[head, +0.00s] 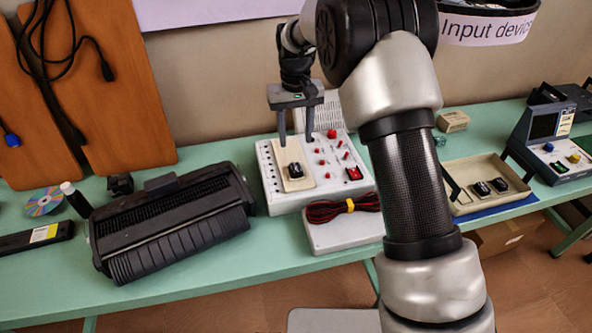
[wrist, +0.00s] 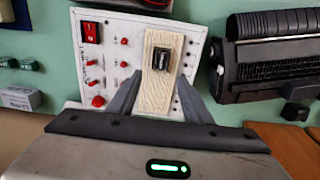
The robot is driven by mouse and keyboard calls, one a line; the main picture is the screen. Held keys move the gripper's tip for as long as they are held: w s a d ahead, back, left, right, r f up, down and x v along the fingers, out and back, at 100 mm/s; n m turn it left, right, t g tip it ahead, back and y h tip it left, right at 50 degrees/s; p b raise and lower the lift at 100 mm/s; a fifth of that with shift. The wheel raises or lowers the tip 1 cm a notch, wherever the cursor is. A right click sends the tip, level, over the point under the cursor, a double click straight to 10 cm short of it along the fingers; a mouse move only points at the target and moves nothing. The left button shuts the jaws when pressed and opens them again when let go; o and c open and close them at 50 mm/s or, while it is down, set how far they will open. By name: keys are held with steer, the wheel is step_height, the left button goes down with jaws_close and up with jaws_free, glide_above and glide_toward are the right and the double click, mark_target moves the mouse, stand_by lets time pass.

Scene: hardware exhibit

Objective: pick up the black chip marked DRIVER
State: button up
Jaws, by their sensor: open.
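A black chip (head: 295,170) sits on a pale beige plate (head: 291,156) on the white panel with red knobs (head: 325,180). The chip also shows in the wrist view (wrist: 163,65), near the far end of the plate. Its marking is too small to read. My gripper (head: 295,140) is open and empty, pointing down behind and above the chip in the head view. In the wrist view its fingers (wrist: 160,86) stand on either side of the plate, short of the chip. Two more black chips (head: 490,187) lie in a beige tray at the right; their markings are unreadable.
A bundle of red and black cable (head: 343,207) lies on a white box in front of the panel. A large black ribbed device (head: 170,222) stands close at the left. The beige tray (head: 465,207) and a grey console (head: 548,135) are at the right.

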mark_target(295, 164)
step_height(295, 164, down, 10)
steer(key=shift+w+a+r, duration=0.15)
steer(key=shift+r, duration=0.05)
steer(key=c, duration=1.1)
